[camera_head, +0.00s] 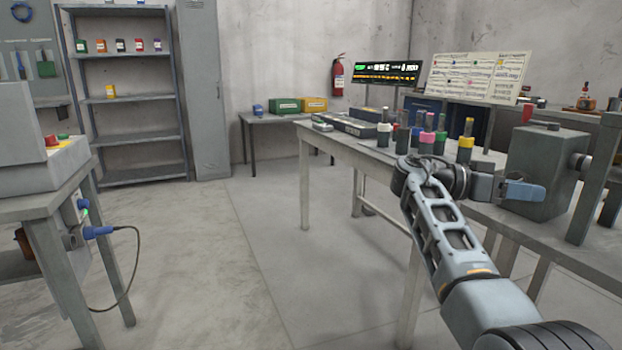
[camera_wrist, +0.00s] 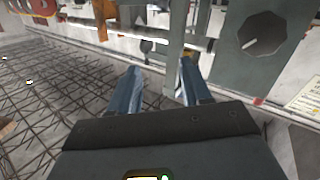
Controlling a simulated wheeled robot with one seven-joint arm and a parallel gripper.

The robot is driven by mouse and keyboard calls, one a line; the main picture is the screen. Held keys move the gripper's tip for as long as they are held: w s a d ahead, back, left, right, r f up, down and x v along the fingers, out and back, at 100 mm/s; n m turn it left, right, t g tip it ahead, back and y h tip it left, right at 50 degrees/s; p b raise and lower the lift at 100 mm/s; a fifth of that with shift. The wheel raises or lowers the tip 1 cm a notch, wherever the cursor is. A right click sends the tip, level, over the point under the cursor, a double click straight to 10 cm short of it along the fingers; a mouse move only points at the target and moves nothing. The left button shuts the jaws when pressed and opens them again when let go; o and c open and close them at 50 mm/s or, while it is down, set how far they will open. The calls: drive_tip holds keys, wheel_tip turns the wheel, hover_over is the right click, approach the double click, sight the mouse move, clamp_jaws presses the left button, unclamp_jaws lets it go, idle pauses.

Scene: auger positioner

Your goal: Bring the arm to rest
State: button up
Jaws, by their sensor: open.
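My arm reaches up from the lower right in the head view, bent at its elbow beside the long grey table (camera_head: 335,143). My gripper (camera_head: 541,192) is at the right, level with the table and in front of a grey machine block (camera_head: 548,165). In the wrist view my gripper (camera_wrist: 160,80) shows two blue-grey fingers spread apart with nothing between them. Beyond the fingers are a grey upright post (camera_wrist: 178,45) and a grey panel with a round dark knob (camera_wrist: 262,33).
Several colour-banded cylinders, among them a yellow-banded one (camera_head: 466,142), stand on the table behind my arm. A shelf rack (camera_head: 128,140) and a locker (camera_head: 205,90) stand at the back wall. A workbench (camera_head: 45,205) with a hanging cable is at left. The middle floor is clear.

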drive_tip(key=s+a+f+n+t+y, duration=0.15)
drive_tip(key=s+f+n+t, duration=0.3)
drive_tip(key=f, duration=1.05)
drive_tip(key=s+f+n+t+y, duration=0.35)
drive_tip(key=f+n, duration=0.25)
drive_tip(key=f, duration=1)
drive_tip(key=s+a+f+n+t+y, duration=0.2)
drive_tip(key=s+a+f+n+y, duration=0.3)
drive_tip(key=s, duration=0.6)
drive_tip(key=s+a+f+n+t+y, duration=0.15)
drive_tip(key=s+a+f, duration=0.25)
drive_tip(key=s+f, duration=0.5)
drive_tip(key=s+a+r+t+y, duration=0.2)
drive_tip(key=s+a+r+y, duration=0.15)
drive_tip(key=s+r, duration=0.7)
drive_tip(key=s+a+r+t+y, duration=0.3)
drive_tip(key=s+r, duration=0.5)
drive_tip(key=s, duration=0.6)
drive_tip(key=s+r+h+p, duration=0.1)
drive_tip(key=s+r+p, duration=0.2)
drive_tip(key=r+p, duration=1.6)
wheel_tip(320, 180, up, 8)
drive_tip(key=shift+a+r+t+p, duration=0.25)
drive_tip(key=shift+t+p, duration=0.1)
drive_tip(key=shift+t, duration=0.1)
drive_tip(key=shift+o, duration=0.2)
drive_tip(key=shift+s+f, duration=0.1)
